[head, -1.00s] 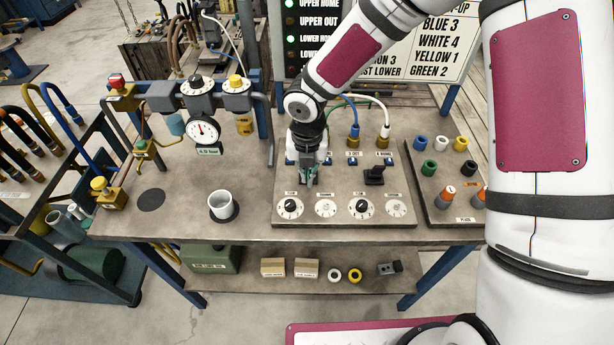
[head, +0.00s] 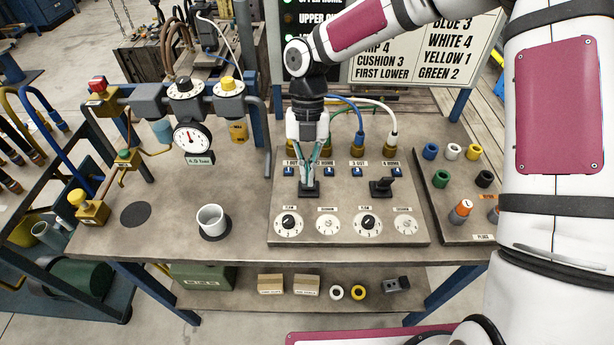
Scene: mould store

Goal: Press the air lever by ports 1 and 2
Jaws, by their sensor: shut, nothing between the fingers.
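The valve panel (head: 260,232) stands on the bench, with blue-tagged ports labelled 1 OUT, 2 HOME, 3 OUT and 4 HOME along its upper part. The air lever by ports 1 and 2 (head: 309,193) is mostly hidden behind my gripper; only part of its black base shows. My gripper (head: 308,182) points down at this lever, with its fingertips shut and empty. Whether the tips touch the lever I cannot tell. The matching black lever by ports 3 and 4 (head: 382,187) stands clear to the right.
Several dials line the panel's front, including a black-knobbed one (head: 289,224). Blue and white hoses (head: 392,133) rise from the ports behind. A pressure gauge (head: 192,138) and a white cup (head: 211,219) stand to the left. A plug board (head: 449,215) lies to the right.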

